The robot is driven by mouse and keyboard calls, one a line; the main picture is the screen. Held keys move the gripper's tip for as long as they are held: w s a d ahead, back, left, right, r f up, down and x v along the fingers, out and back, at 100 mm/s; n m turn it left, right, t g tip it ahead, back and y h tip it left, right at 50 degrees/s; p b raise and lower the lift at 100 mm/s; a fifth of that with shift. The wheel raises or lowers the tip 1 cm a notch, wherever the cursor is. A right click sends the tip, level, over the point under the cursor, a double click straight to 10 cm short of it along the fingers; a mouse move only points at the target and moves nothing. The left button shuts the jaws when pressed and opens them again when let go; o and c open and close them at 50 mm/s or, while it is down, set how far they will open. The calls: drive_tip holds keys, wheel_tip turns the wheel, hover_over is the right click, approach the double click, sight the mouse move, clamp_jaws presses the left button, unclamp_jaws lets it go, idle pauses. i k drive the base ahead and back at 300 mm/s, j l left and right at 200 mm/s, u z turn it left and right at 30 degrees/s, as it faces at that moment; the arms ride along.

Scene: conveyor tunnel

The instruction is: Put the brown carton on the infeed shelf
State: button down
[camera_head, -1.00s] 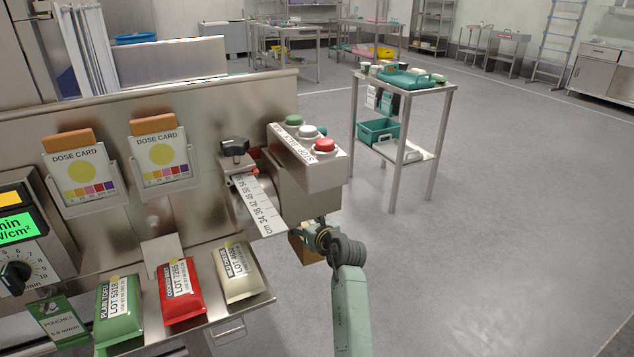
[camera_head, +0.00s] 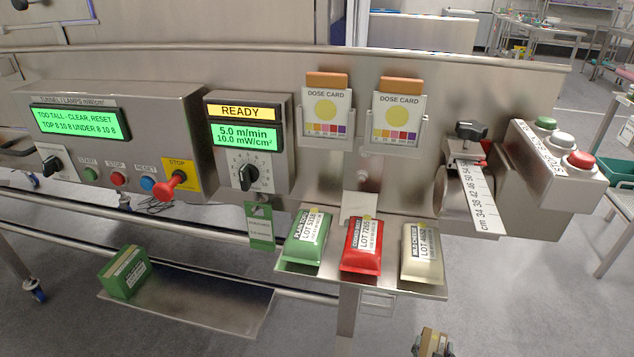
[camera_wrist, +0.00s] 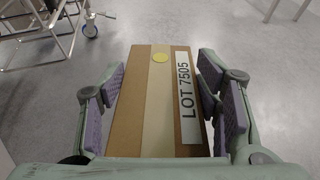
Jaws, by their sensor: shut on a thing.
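The brown carton (camera_wrist: 128,115), with a pale tape strip, a yellow dot and a label reading LOT 7505, is between the purple pads of my gripper (camera_wrist: 160,75). The pads press on both its sides. In the head view only a small part of the carton (camera_head: 432,341) shows at the bottom edge, in front of and below the pouch shelf. A low steel shelf (camera_head: 215,310) at lower left bears a green carton (camera_head: 125,273) at its left end. I cannot tell whether this is the infeed shelf.
A small upper shelf (camera_head: 365,281) holds green, red and cream pouches. The low shelf is bare right of the green carton. A ruler (camera_head: 478,197) and button box (camera_head: 555,165) jut out at right. The left display (camera_head: 80,121) reads TOO TALL - CLEAR, RESET.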

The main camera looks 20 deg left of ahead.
sight(193, 295)
drive_tip(key=j+z, duration=0.25)
drive_tip(key=z, duration=0.2)
drive_tip(key=k+j+z, duration=0.15)
drive_tip(key=z, duration=0.3)
drive_tip(key=k+j+z, duration=0.15)
drive_tip(key=z, duration=0.3)
drive_tip(key=k+j+z, duration=0.2)
drive_tip(key=z, duration=0.3)
drive_tip(key=k+j+z, duration=0.2)
drive_tip(key=k, duration=0.15)
drive_tip(key=k+z, duration=0.2)
drive_tip(key=k, duration=0.15)
drive_tip(key=k+j+u, duration=0.1)
drive_tip(key=k+u, duration=0.2)
drive_tip(key=u, duration=0.15)
drive_tip(key=k+j+u, duration=0.2)
drive_tip(key=u, duration=0.25)
drive_tip(key=k+j+u, duration=0.25)
drive_tip(key=u, duration=0.15)
drive_tip(key=k+j+u, duration=0.2)
drive_tip(key=j+u, duration=0.25)
drive_tip(key=l, duration=0.1)
